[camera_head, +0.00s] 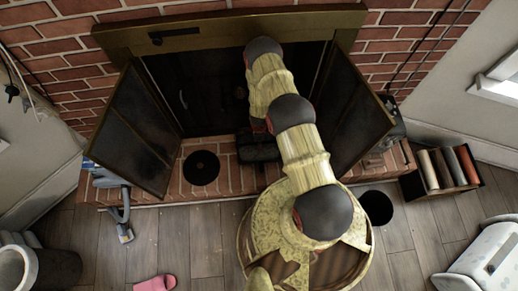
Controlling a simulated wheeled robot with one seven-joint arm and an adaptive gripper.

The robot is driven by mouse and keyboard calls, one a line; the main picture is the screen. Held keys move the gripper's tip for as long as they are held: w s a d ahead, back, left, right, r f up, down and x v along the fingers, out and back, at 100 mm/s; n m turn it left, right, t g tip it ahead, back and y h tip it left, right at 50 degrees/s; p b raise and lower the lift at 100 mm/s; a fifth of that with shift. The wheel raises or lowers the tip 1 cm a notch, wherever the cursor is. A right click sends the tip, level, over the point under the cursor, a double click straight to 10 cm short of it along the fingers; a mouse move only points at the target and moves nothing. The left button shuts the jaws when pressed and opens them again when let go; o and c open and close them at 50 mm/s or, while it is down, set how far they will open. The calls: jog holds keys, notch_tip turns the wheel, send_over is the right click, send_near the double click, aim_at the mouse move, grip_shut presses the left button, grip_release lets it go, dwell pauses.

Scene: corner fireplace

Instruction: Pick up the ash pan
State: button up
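I cannot tell for certain which thing is the ash pan. A dark, box-like shape (258,150) is at the front of the fireplace opening, partly hidden by my arm; it may be the ash pan or part of my gripper. A flat, round black thing (202,168) lies on the brick hearth (228,178) to its left. My yellow arm reaches from the bottom of the view up to the fireplace opening and bends down there. Its fingertips cannot be made out against the dark, so I cannot see whether they hold anything.
Two dark-glass fireplace doors stand open, at left (133,130) and right (352,115). A round black container (376,207) is on the floor at right, near a box of rolls (440,188). A pink slipper (156,284) lies in front. Wooden floor at front left is mostly clear.

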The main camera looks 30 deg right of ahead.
jog(key=shift+f, duration=0.2)
jog(key=shift+c, duration=1)
grip_shut()
